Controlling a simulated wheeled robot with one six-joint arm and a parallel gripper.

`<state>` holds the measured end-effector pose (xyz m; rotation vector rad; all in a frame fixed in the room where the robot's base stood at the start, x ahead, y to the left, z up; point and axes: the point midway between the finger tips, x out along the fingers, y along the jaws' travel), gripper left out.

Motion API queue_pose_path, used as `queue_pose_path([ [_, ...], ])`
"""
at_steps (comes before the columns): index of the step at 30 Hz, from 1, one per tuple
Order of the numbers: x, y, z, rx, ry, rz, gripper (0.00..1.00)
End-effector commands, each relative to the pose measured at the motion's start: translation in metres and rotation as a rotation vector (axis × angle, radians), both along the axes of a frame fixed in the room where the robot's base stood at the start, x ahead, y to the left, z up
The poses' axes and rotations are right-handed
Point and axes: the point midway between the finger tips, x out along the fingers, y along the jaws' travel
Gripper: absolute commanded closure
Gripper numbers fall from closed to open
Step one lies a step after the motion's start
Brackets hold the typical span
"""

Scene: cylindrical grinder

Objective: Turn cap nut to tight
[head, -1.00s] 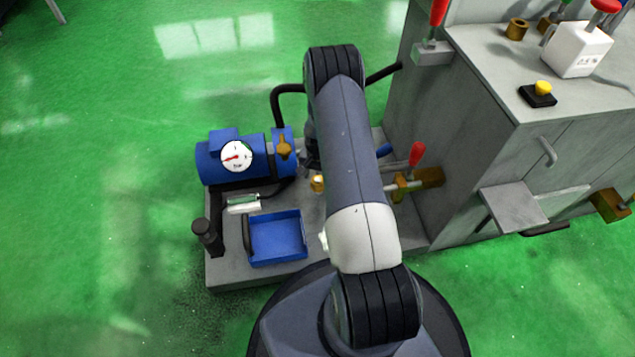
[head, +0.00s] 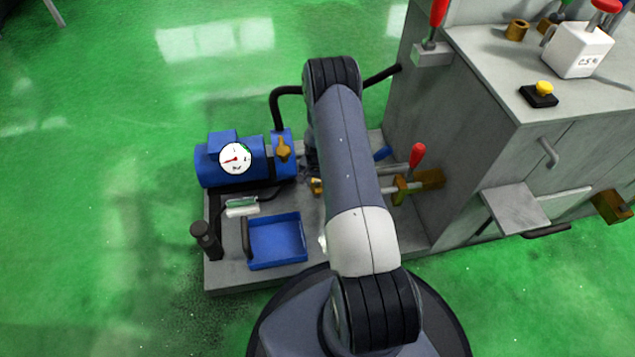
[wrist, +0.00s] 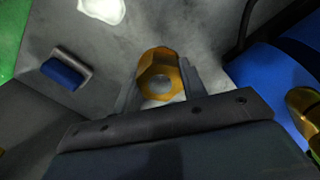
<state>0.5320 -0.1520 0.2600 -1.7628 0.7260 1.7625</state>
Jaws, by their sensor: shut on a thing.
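In the head view a small brass piece (head: 316,187) shows at the left edge of my arm, probably the same nut. My arm hides the gripper there, and whatever the nut sits on cannot be made out. The frames do not show how tight the nut is.
A blue pump unit (head: 232,172) with a pressure gauge (head: 235,159) and brass valve (head: 284,150) stands left of my arm. A blue tray (head: 277,240) lies nearer. A red-handled valve (head: 416,160) and the grey machine cabinet (head: 480,130) are at right.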

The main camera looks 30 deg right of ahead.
Motion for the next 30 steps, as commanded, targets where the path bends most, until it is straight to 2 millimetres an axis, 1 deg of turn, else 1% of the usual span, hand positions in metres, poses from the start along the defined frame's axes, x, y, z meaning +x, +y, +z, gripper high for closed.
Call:
queue_pose_path([
  [1, -0.0002, -0.0001, 0.0001, 0.0, 0.0, 0.0, 0.77],
  [3, -0.0002, -0.0001, 0.0001, 0.0, 0.0, 0.0, 0.82],
  [8, -0.0002, -0.0001, -0.0001, 0.0, 0.0, -0.006, 0.83],
  [14, 0.0001, -0.0002, -0.0008, 0.0, 0.0, -0.058, 0.83],
  [20, 0.0, -0.0003, -0.0017, 0.0, 0.0, -0.184, 0.83],
  [30, 0.0003, -0.0004, -0.0015, 0.0, 0.0, -0.499, 0.83],
])
